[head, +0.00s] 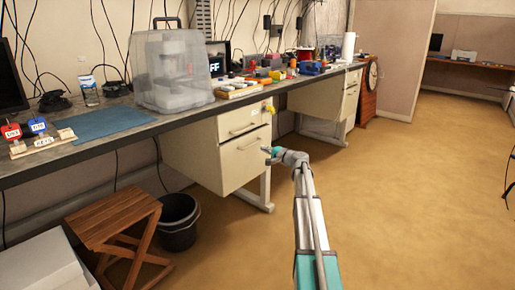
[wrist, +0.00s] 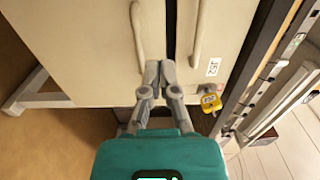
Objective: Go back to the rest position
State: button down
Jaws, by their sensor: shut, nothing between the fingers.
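My gripper (wrist: 159,72) is shut and empty in the wrist view, its two grey fingers together in front of a cream drawer cabinet (wrist: 85,35). In the head view my arm reaches up from the bottom, and my gripper (head: 268,152) shows small beside the same cabinet (head: 200,150) under the workbench. Both cabinet drawers look shut or nearly so. A yellow tag (wrist: 210,102) hangs at the cabinet's edge, with a "J52" label (wrist: 213,66) near it. I cannot tell whether the fingertips touch the cabinet.
The workbench (head: 40,165) runs along the left wall, carrying a clear-covered machine (head: 172,75), a blue mat (head: 108,123) and several small items. A wooden stool (head: 112,215) and a black bin (head: 178,225) stand below it. The floor (head: 400,200) on the right is open.

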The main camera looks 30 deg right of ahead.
jog(key=shift+s+d, duration=0.2)
jog(key=shift+s, duration=0.2)
jog(key=shift+a, duration=0.15)
jog(key=s+a+f+n+g, duration=0.3)
jog(key=s+a, duration=0.2)
jog(key=a, duration=0.4)
jog(key=s+a+f+n+g+p, duration=0.15)
jog(key=s+a+f+g, duration=0.25)
jog(key=a, duration=0.6)
jog(key=s+a+f+n+g, duration=0.3)
jog(key=s+a+n, duration=0.15)
jog(key=a, duration=0.45)
jog(key=s+a+f+n+g+h+p, duration=0.1)
jog(key=s+a+f+g+h, duration=0.15)
jog(key=s, duration=0.55)
jog(key=s+a+f+n+g+h, duration=0.1)
jog(key=s+a+n+g+h, duration=0.15)
jog(key=s, duration=0.65)
jog(key=s+a+f+n+g+h+p, duration=0.15)
jog(key=s+a, duration=0.25)
jog(key=s, duration=0.4)
notch_tip(320, 180, up, 37)
jog(key=p, duration=3.6)
jog(key=shift+w+m+p, duration=0.15)
jog(key=shift+m+p, duration=0.15)
jog(key=shift+p, duration=0.1)
